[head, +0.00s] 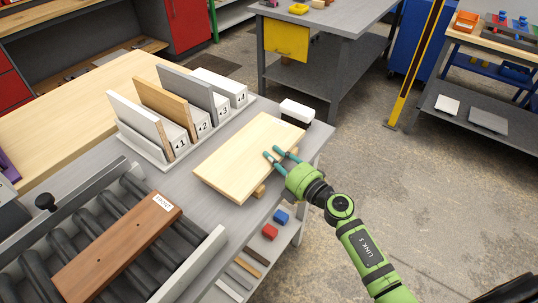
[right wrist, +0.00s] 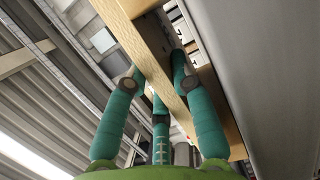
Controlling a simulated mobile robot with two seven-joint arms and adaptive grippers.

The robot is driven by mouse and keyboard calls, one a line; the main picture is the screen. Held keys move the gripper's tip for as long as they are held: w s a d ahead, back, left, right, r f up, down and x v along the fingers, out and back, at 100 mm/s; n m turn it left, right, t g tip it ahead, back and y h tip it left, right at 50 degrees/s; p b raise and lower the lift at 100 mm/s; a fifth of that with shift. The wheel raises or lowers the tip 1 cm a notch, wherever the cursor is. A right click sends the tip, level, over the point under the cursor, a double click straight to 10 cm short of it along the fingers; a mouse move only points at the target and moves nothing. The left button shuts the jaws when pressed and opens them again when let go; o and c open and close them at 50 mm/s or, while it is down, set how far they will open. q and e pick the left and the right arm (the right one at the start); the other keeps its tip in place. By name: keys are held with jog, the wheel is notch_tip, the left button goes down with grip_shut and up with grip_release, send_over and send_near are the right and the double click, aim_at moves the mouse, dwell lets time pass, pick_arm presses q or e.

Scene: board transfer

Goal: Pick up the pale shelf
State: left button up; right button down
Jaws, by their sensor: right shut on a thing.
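The pale shelf (head: 248,157) is a light wooden board lying flat over the grey bench, with small wooden supports (head: 260,190) showing under its right edge. My right gripper (head: 274,157) reaches in from the right and is shut on that edge, about midway along it. In the right wrist view the teal fingers (right wrist: 158,85) stand on both sides of the shelf's pale edge (right wrist: 150,50). Part of the fingers' grip under the board is hidden in the head view. My left gripper is not in view.
A brown board (head: 118,250) lies on the roller conveyor (head: 60,240) at lower left. A white block (head: 297,111) sits near the shelf's far corner. Open floor (head: 400,190) lies to the right.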

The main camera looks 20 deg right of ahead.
jog(key=shift+r, duration=0.7)
notch_tip(320, 180, up, 3)
jog(key=p, duration=0.2)
jog(key=shift+f+p, duration=0.1)
jog(key=shift+p, duration=0.2)
jog(key=s+d+r+p, duration=0.1)
jog(key=s+d+r, duration=0.5)
jog(key=d, duration=0.2)
jog(key=s+d+r+m+p, duration=0.1)
jog(key=r+m+p, duration=0.4)
jog(key=m, duration=0.7)
jog(key=s+d+r+m+p, duration=0.2)
jog(key=s+r+m+p, duration=0.2)
jog(key=r+m, duration=0.5)
jog(key=s+d+r+m+p, duration=0.1)
jog(key=s+r+m+p, duration=0.2)
jog(key=m, duration=1.2)
notch_tip(320, 180, up, 5)
jog(key=p, duration=0.3)
jog(key=shift+d, duration=0.35)
